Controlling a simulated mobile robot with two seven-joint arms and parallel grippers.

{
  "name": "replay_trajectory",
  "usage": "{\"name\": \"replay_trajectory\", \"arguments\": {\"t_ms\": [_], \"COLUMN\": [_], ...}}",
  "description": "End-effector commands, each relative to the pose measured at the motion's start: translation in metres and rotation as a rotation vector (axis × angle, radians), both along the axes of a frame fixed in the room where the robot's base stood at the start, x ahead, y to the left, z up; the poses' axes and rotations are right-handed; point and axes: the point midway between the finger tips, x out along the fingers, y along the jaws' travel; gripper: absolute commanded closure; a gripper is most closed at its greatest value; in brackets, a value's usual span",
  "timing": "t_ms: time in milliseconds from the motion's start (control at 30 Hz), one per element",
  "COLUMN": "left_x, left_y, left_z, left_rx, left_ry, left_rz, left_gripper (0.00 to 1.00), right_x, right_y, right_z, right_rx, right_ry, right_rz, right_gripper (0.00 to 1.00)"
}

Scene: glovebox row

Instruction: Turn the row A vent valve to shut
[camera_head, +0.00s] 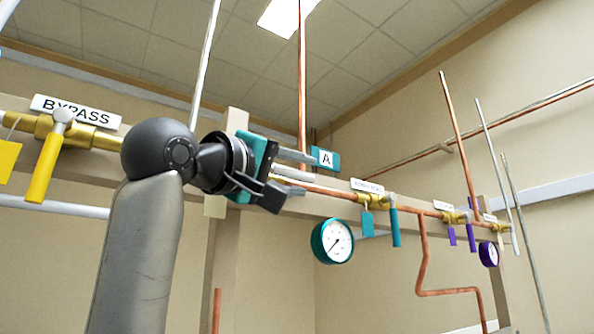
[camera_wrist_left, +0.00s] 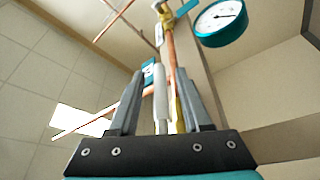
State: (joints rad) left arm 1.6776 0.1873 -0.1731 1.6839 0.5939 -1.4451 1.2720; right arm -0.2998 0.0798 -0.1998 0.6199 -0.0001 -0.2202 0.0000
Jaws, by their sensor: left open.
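The teal row plate marked A (camera_head: 325,158) stands just beyond my left gripper (camera_head: 305,174), and part of a teal plate shows in the left wrist view (camera_wrist_left: 149,72). A pale grey lever (camera_head: 292,174) lies about along the pipe there. It runs between the spread fingers of my left gripper (camera_wrist_left: 161,85) in the left wrist view (camera_wrist_left: 160,96). The jaws are open; I cannot tell if either finger touches the lever. A bit of brass (camera_wrist_left: 180,112) shows beside it. The valve body is mostly hidden behind my gripper. I read no vent label. My right gripper is out of view.
A brass valve with a yellow handle (camera_head: 44,166) hangs under the BYPASS sign (camera_head: 76,111) at left. A teal gauge (camera_head: 332,241) and a teal-handled valve (camera_head: 395,227) are to the right. Purple-handled valves (camera_head: 470,237) sit farther off. Copper pipes (camera_head: 302,85) rise nearby.

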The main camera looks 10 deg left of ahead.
Motion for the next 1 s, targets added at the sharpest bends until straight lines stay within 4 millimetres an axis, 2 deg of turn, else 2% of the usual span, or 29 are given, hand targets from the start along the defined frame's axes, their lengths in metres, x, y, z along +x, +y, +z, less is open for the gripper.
{"name": "replay_trajectory", "arguments": {"t_ms": [133,533,1000], "left_x": [-0.0001,-0.0003,-0.0005], "left_y": [-0.0001,0.0002,0.0003], "left_z": [-0.0004,-0.0002,0.0], "left_rx": [0.0,0.0,0.0], "left_ry": [0.0,0.0,0.0], "left_rz": [0.0,0.0,0.0], "left_gripper": [0.54,0.99,1.0], "right_x": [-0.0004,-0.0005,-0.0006], "right_y": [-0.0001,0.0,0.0], "right_z": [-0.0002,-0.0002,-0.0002], "right_rx": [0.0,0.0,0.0], "right_ry": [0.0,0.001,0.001], "right_rz": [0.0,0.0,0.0], "right_gripper": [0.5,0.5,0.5]}}
